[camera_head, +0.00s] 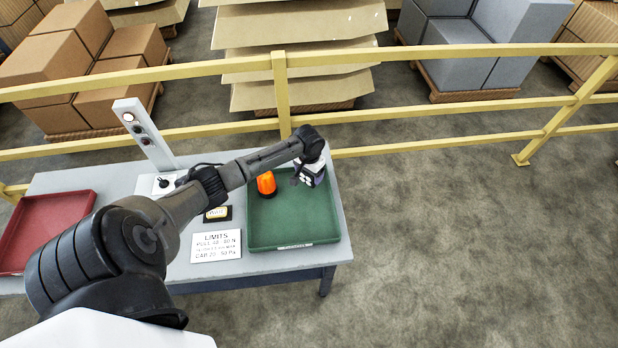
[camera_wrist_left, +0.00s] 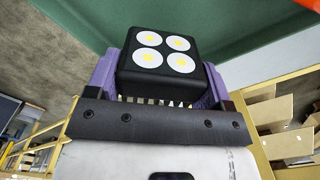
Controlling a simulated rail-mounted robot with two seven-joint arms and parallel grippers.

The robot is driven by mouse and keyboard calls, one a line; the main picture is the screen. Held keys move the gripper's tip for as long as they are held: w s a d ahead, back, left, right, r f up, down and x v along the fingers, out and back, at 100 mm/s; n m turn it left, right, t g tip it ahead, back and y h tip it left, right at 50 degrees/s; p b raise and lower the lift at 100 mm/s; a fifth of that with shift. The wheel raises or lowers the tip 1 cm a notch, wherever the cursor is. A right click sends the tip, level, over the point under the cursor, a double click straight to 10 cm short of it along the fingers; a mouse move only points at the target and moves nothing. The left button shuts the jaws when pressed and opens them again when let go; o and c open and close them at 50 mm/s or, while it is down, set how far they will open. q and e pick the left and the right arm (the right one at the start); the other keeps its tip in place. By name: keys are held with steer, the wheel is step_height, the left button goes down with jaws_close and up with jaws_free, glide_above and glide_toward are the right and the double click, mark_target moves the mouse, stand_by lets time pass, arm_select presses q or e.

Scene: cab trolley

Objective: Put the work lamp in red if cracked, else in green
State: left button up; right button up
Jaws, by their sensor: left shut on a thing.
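The work lamp (camera_wrist_left: 164,57) is a black square block with four white round lenses with yellow centres. No crack shows on the face I see in the left wrist view; its other sides are hidden. My left gripper (camera_wrist_left: 160,82) is shut on it, with a purple finger on either side. In the head view my left gripper (camera_head: 309,176) is over the back right part of the green tray (camera_head: 292,225). I cannot tell if the lamp touches the tray. The red tray (camera_head: 40,222) is at the far left and looks empty. My right gripper is not in view.
An orange beacon (camera_head: 266,184) stands in the green tray's back left. A limits sign (camera_head: 216,246), a small yellow-faced item (camera_head: 217,213) and a post with round lights (camera_head: 145,135) are on the bench between the trays. A yellow rail (camera_head: 440,145) runs behind.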

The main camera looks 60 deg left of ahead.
mark_target(309, 178)
arm_select(q)
steer(key=shift+f, duration=1.5)
steer(key=shift+d+f, duration=0.1)
steer(key=o, duration=1.1)
steer(key=shift+f, duration=0.1)
